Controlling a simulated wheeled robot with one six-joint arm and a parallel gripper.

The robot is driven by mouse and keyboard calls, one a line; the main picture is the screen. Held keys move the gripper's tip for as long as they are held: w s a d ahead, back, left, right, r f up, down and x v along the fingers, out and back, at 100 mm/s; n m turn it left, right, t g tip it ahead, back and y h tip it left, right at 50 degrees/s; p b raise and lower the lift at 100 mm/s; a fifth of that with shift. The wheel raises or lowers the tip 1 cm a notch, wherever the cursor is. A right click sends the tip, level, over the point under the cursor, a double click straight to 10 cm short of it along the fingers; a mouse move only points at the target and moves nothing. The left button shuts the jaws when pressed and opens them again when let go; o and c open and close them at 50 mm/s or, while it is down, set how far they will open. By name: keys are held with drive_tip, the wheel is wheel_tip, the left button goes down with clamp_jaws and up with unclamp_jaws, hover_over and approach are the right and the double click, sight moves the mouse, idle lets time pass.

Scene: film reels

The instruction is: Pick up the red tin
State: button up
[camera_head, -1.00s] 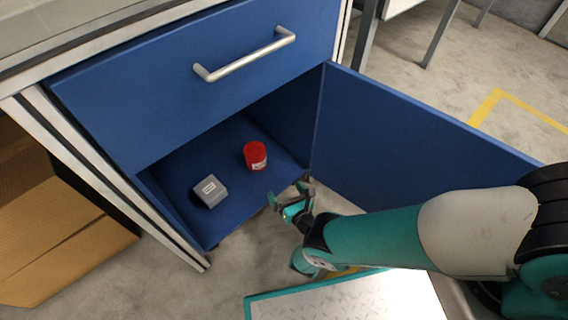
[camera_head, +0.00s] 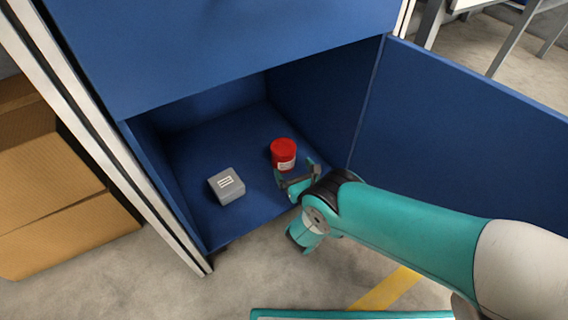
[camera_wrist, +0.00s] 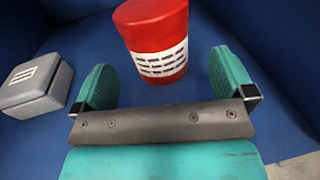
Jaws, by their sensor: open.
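The red tin (camera_head: 283,152) stands upright on the floor of the open blue cabinet, with a white label low on its side. In the wrist view the red tin (camera_wrist: 155,38) is straight ahead, beyond and roughly between the fingertips. My gripper (camera_head: 297,177) is open and empty at the cabinet's opening, just in front of the tin. In the wrist view my gripper (camera_wrist: 164,80) shows its two green fingers spread apart. I see no finger touching the tin.
A grey box (camera_head: 227,186) with a white label sits left of the tin. The cabinet door (camera_head: 460,130) stands open on the right, with my arm beside it. A closed drawer front (camera_head: 230,45) is above the opening. Cardboard boxes (camera_head: 60,200) stand outside at left.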

sight(289, 164)
drive_tip(key=shift+w+a, duration=0.3)
drive_tip(key=shift+w, duration=0.35)
drive_tip(key=b+x, duration=0.4)
drive_tip(key=b, duration=0.1)
drive_tip(key=shift+a+f, duration=0.2)
drive_tip(key=shift+a, duration=0.05)
drive_tip(key=shift+w+a+r+b, duration=0.2)
drive_tip(key=shift+w+a+b, duration=0.1)
drive_tip(key=shift+w, duration=0.2)
drive_tip(key=c, duration=0.9)
drive_tip(key=shift+r, duration=0.2)
